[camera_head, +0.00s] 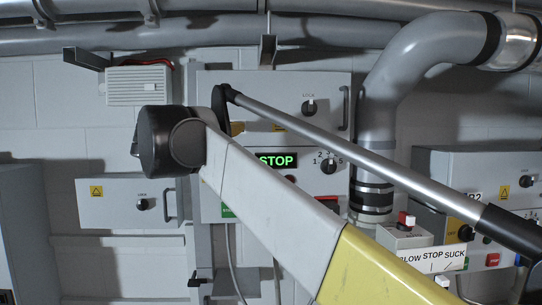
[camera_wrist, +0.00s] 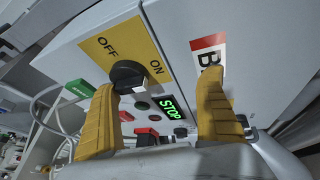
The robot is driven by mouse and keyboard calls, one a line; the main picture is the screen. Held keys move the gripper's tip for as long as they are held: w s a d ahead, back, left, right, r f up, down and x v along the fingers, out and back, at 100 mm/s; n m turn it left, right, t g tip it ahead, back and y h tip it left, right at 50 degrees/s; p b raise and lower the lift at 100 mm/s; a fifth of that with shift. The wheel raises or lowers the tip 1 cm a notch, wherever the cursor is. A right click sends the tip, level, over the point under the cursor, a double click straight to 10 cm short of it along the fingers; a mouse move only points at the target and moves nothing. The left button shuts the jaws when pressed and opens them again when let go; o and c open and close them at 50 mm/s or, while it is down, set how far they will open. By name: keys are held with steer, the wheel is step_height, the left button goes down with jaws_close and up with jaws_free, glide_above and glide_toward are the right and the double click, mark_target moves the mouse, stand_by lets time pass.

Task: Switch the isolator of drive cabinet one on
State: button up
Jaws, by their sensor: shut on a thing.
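The drive cabinet (camera_head: 325,88) with the green STOP display (camera_head: 276,160) stands behind my arm; its label, partly hidden, shows a B in the wrist view. Its isolator is a black rotary knob (camera_wrist: 127,75) on a yellow plate marked OFF and ON, also in the wrist view. My gripper (camera_wrist: 158,82) has two yellow fingers at this cabinet front. The left fingertip is at the knob; the right one lies over the label's edge, and its contact cannot be seen clearly. In the head view my arm hides the isolator.
Below the isolator are the STOP display (camera_wrist: 171,107), buttons and a red switch. A second cabinet (camera_head: 490,170) with a yellow isolator plate stands at the right. A large grey pipe (camera_head: 385,90) runs between. A BLOW STOP SUCK control box (camera_head: 404,237) stands in front.

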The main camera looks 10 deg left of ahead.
steer(key=v, duration=0.4)
steer(key=shift+s+a+r, duration=0.2)
steer(key=shift+a+r, duration=0.05)
steer(key=shift+r, duration=0.05)
steer(key=c, duration=0.4)
steer(key=shift+s+a+f+b, duration=0.1)
steer(key=shift+s+a+b, duration=0.1)
steer(key=shift+s, duration=1.4)
steer(key=shift+s+a+f+b, duration=0.1)
steer(key=shift+s+a+b, duration=0.1)
steer(key=shift+s, duration=1.4)
steer(key=shift+s+a+f+b, duration=0.1)
steer(key=shift+s+b, duration=0.1)
steer(key=shift+s, duration=1.4)
